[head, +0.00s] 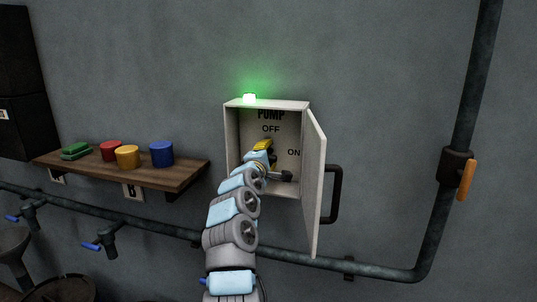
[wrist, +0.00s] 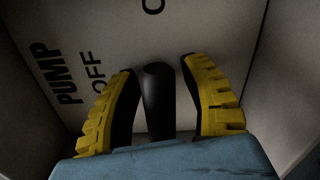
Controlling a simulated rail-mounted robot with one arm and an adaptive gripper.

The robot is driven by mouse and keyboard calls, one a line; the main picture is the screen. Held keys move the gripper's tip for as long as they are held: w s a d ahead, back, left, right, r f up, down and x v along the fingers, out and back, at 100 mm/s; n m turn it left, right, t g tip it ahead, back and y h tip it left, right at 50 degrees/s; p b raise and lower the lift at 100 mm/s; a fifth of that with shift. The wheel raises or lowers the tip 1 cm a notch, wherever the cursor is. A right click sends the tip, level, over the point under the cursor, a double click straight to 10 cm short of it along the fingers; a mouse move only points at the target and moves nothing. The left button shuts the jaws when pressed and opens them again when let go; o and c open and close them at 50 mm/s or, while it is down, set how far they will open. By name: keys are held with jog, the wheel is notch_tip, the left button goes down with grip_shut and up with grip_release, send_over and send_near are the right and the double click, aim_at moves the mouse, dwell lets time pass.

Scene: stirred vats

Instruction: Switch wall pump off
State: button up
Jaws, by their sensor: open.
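The wall pump box (head: 232,135) is open, with PUMP, OFF and ON printed on its inner back panel. A green lamp (head: 249,98) glows on its top. My gripper (head: 264,147) reaches inside the box. In the wrist view, my gripper (wrist: 158,66) is open, with one yellow-backed finger on each side of a dark lever (wrist: 158,95). Narrow gaps show between the lever and the black pads. In the head view, a dark part, probably the lever (head: 287,176), shows below the ON label; my gripper partly hides it.
The box door (head: 315,185) stands open on the right, with a dark handle (head: 337,195). A wooden shelf (head: 180,178) with coloured tubs is at left. A pipe (head: 395,273) runs below, rising at right past an orange-handled valve (head: 466,180).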

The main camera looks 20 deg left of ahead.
grip_shut()
